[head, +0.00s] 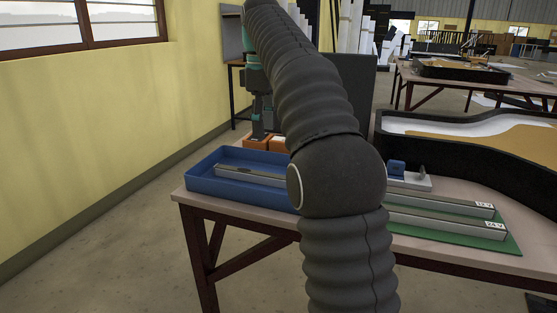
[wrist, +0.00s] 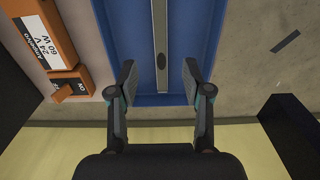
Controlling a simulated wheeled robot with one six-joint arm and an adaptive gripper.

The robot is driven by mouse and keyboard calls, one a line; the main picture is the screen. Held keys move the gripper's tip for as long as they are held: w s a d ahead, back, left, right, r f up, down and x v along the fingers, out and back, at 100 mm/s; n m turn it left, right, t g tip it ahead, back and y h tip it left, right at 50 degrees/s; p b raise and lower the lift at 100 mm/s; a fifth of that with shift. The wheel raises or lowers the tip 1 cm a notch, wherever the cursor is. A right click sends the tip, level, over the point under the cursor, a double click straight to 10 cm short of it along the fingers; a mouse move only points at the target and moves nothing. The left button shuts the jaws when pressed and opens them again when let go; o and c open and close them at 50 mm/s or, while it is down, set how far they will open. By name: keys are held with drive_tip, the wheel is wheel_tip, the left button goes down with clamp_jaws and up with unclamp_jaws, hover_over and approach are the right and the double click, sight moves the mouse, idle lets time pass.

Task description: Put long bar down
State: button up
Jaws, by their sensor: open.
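A long grey bar (wrist: 160,45) lies in the blue tray (wrist: 190,60) in the wrist view. In the head view the bar (head: 252,176) lies in the blue tray (head: 205,183) at the table's left end, its right part hidden behind my arm. My gripper (wrist: 160,80) is open, with its two fingers apart on either side of the bar's near end and not touching it. Two more long bars, labelled 12 V (head: 450,204) and 24 V (head: 445,222), lie on a green mat (head: 508,243) at the right.
An orange power supply box (wrist: 45,45) marked 24 V 60 W and a small orange switch block (wrist: 70,85) stand left of the tray in the wrist view. A black-walled form (head: 470,155) stands on the table's right. A yellow wall (head: 90,120) runs along the left.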

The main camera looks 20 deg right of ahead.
drive_tip(key=s+f+m+t, duration=0.2)
drive_tip(key=s+f+m, duration=0.25)
drive_tip(key=s, duration=0.65)
drive_tip(key=s+f+m+t, duration=0.25)
drive_tip(key=s+f, duration=0.35)
drive_tip(key=s, duration=0.5)
drive_tip(key=s+f+m+t, duration=0.1)
drive_tip(key=s+f+m, duration=0.2)
drive_tip(key=s+f, duration=0.5)
wheel_tip(320, 180, down, 3)
drive_tip(key=shift+s+f+m, duration=0.1)
drive_tip(key=shift+s+m, duration=0.15)
drive_tip(key=shift+m, duration=0.15)
drive_tip(key=shift+a, duration=0.1)
drive_tip(key=shift+c, duration=0.7)
